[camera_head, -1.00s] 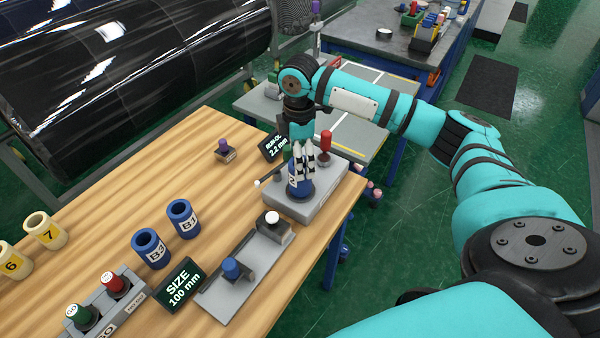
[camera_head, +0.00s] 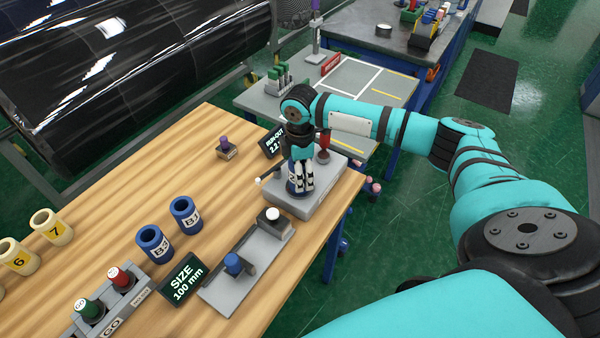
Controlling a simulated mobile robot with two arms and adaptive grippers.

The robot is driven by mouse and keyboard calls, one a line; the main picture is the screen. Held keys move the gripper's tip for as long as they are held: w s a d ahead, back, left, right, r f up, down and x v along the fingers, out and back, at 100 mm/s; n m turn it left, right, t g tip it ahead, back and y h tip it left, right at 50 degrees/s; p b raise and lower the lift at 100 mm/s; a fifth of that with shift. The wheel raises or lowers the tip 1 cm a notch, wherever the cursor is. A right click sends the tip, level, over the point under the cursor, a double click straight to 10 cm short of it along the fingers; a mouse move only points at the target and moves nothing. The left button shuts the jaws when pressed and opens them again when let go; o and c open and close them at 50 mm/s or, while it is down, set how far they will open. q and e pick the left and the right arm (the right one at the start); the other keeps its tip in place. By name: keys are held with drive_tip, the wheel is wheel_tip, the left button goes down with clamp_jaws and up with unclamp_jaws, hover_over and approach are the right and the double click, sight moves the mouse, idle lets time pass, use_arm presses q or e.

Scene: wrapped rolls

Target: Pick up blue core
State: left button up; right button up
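My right gripper (camera_head: 302,183) points down at the grey run-out gauge (camera_head: 325,187). Its fingers are down at a blue core (camera_head: 292,187) standing upright on the gauge and cover much of it. I cannot tell whether they grip it. Two more blue cores stand upright on the wooden table to the left: one labelled B3 (camera_head: 152,246) and one labelled B1 (camera_head: 186,217). My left gripper is not in view.
A red-knobbed post (camera_head: 324,148) stands on the gauge close behind the gripper. A run-out display (camera_head: 273,142) and a purple-topped piece (camera_head: 225,147) are nearby. A size display (camera_head: 182,280), a grey size gauge (camera_head: 228,288) and cream cores (camera_head: 53,227) are nearer. The table's middle is clear.

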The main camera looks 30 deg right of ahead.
drive_tip(key=c, duration=1)
wheel_tip(320, 180, up, 9)
drive_tip(key=shift+f+b, duration=0.15)
drive_tip(key=shift+b, duration=0.95)
drive_tip(key=shift+r, duration=0.7)
